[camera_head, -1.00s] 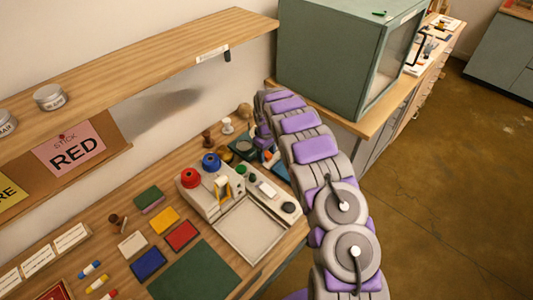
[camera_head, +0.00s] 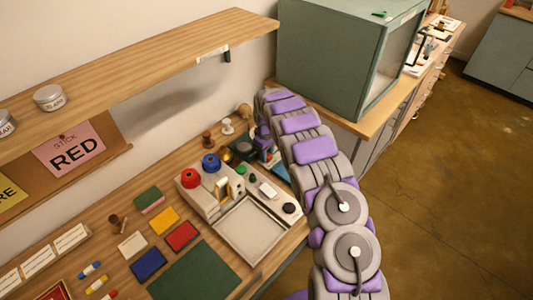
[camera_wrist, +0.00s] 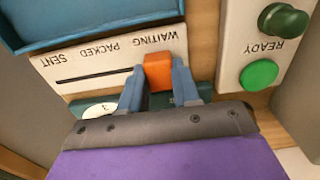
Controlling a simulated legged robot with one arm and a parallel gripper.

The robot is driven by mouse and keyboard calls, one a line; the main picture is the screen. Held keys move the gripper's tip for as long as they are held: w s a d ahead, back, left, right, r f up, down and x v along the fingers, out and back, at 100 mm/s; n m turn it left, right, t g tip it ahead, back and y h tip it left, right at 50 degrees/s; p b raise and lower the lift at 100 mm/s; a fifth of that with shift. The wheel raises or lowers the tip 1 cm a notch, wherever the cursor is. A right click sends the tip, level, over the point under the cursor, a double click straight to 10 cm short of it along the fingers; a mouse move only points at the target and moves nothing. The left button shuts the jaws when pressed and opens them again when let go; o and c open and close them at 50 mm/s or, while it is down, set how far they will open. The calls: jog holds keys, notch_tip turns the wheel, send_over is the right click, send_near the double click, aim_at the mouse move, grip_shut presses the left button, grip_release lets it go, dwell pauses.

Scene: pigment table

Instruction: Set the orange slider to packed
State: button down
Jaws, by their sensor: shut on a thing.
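The orange slider (camera_wrist: 158,70) shows in the wrist view at the right end of a dark slot (camera_wrist: 95,76), by the label WAITING, which reads upside down. PACKED (camera_wrist: 97,52) is printed near the middle and SENT at the left end. My gripper (camera_wrist: 159,80) has one blue finger on each side of the slider and is shut on it. In the head view my gripper is at the far end of the table, and my arm hides most of it and the slider.
A green button (camera_wrist: 259,74) and a dark green knob (camera_wrist: 283,20) sit on a READY panel to the right. A blue tray (camera_wrist: 90,18) lies beyond the slider panel. A large green cabinet (camera_head: 335,60) stands behind my arm.

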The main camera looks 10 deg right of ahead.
jog(key=shift+w+d, duration=0.25)
jog(key=shift+w+d+p, duration=0.4)
jog(key=shift+w+d, duration=0.15)
jog(key=shift+d, duration=0.25)
jog(key=shift+w+d+p, duration=0.35)
jog(key=shift+w+d, duration=0.25)
jog(key=shift+d, duration=0.2)
jog(key=shift+w+d+p, duration=0.4)
jog(key=shift+w+d, duration=0.15)
jog(key=shift+d, duration=0.25)
jog(key=c, duration=0.8)
grip_release()
jog(key=shift+r, duration=0.1)
